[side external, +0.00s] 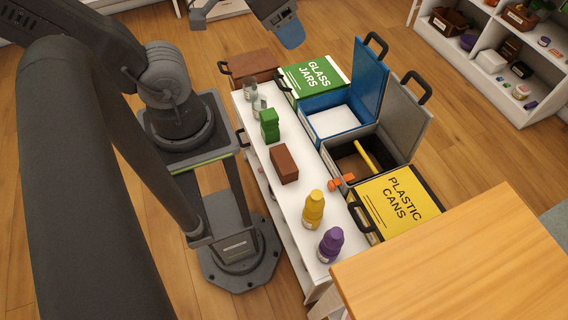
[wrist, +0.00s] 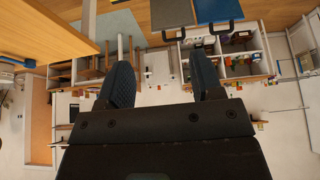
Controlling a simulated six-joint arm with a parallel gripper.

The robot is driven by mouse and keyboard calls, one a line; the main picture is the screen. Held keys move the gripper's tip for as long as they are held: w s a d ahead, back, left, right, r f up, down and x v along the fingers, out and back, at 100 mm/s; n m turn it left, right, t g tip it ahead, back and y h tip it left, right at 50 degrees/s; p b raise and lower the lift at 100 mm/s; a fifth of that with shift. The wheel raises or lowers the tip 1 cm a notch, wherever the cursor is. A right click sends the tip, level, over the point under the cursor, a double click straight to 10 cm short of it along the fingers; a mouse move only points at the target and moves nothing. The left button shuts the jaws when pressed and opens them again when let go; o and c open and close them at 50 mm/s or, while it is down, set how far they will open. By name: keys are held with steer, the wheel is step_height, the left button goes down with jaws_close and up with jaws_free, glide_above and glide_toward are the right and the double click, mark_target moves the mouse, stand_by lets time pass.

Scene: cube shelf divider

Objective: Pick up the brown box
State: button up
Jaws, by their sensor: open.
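The brown box (side external: 285,165) stands on the white shelf top (side external: 262,158), near the middle of the row. A green object (side external: 269,126) stands behind it and a yellow bottle (side external: 313,210) in front of it, both apart from it. My gripper (side external: 290,36) is at the top edge of the side view, high up and well away from the brown box, and partly cut off. In the wrist view my gripper (wrist: 163,78) shows two fingers spread apart with nothing between them. The brown box is not seen in the wrist view.
Clear jars (side external: 250,91) and a purple bottle (side external: 331,244) share the shelf top. Bins stand along its right side: a green-lidded one (side external: 316,76), an open blue one (side external: 371,80), an open grey one (side external: 408,118) and a yellow-lidded one (side external: 398,205). A wooden table (side external: 465,265) is at lower right.

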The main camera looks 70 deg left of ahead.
steer(key=o, duration=0.6)
steer(key=shift+c, duration=0.2)
steer(key=w+a+f+n+g, duration=0.25)
steer(key=w+f+n, duration=0.25)
steer(key=w+f, duration=0.3)
steer(key=n+g, duration=0.3)
steer(key=n, duration=1)
glide_toward(285, 159)
steer(key=shift+w, duration=0.1)
step_height(285, 159, down, 8)
steer(key=shift+s+a+f, duration=0.1)
steer(key=shift+f, duration=1.25)
steer(key=shift+s+a+f, duration=0.1)
steer(key=shift+f, duration=1.25)
